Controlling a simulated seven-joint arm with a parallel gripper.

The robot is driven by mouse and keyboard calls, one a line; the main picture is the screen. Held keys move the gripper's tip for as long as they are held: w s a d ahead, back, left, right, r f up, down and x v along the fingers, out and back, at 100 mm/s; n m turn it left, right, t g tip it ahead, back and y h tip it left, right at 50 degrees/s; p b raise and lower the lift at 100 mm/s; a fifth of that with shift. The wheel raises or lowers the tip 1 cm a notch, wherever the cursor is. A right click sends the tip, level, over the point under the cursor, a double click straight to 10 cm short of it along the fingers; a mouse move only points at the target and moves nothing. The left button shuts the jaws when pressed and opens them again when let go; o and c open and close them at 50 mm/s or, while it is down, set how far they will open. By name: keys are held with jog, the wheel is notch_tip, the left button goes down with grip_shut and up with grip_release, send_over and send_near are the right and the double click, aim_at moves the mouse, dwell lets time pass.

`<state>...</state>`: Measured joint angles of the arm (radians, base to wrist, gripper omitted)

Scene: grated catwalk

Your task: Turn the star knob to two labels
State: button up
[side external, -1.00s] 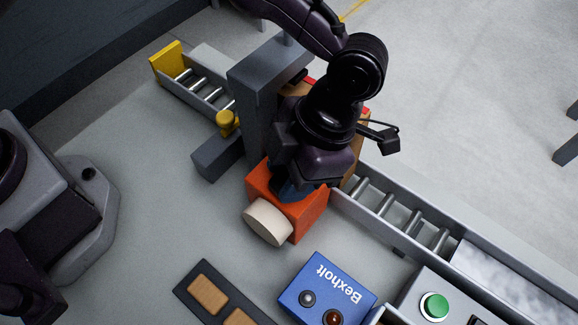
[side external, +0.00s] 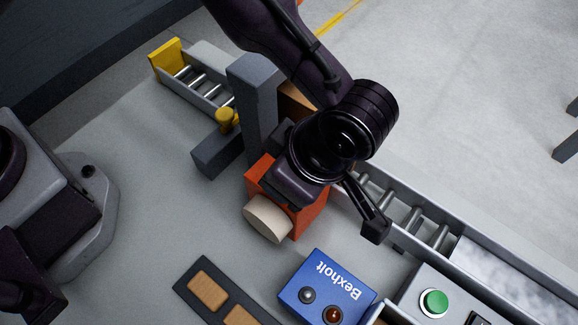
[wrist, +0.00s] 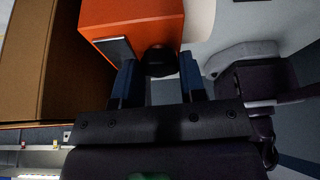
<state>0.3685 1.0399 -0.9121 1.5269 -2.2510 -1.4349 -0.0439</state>
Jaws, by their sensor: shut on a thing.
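The orange box (side external: 311,217) stands on the grey bench, with a cream disc (side external: 267,218) on its near-left face. My gripper is over the box in the side view, where the arm hides its fingertips. In the wrist view the two blue fingers (wrist: 158,82) are on either side of a small black knob (wrist: 159,60) at the edge of the orange box (wrist: 140,18). The fingers hide part of the knob, so its star shape cannot be made out. A flat grey piece (wrist: 115,48) lies beside it. No label can be read on the box.
A grey post (side external: 255,105) and a yellow knob (side external: 227,120) stand behind left of the box. A roller conveyor (side external: 408,217) runs at right. A blue Bexholt box (side external: 325,283), a green button (side external: 434,302) and a dark tray (side external: 225,307) with tan pieces are in front.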

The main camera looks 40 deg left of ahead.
jog(key=m+t, duration=0.1)
jog(key=m, duration=0.2)
jog(key=m+t, duration=0.1)
jog(key=m, duration=0.2)
jog(key=shift+s+r+m+h, duration=0.1)
jog(key=shift+s+m+h, duration=0.1)
jog(key=shift+m+h, duration=0.15)
jog(key=m+t, duration=0.1)
jog(key=m, duration=0.1)
jog(key=m+t+h, duration=0.1)
jog(key=m, duration=0.2)
jog(key=shift+s+a, duration=0.1)
jog(key=shift+s, duration=0.05)
jog(key=m+h, duration=0.1)
jog(key=m, duration=0.1)
jog(key=m+t+h, duration=0.1)
jog(key=m, duration=0.2)
jog(key=shift+a+m, duration=0.15)
jog(key=shift+m, duration=0.2)
jog(key=m+h, duration=0.1)
jog(key=m, duration=0.2)
jog(key=m+h, duration=0.1)
jog(key=m, duration=0.2)
jog(key=shift+s+a+h, duration=0.1)
jog(key=shift+a+h, duration=0.05)
jog(key=shift+h, duration=0.2)
jog(key=o, duration=0.9)
jog(key=shift+o, duration=0.2)
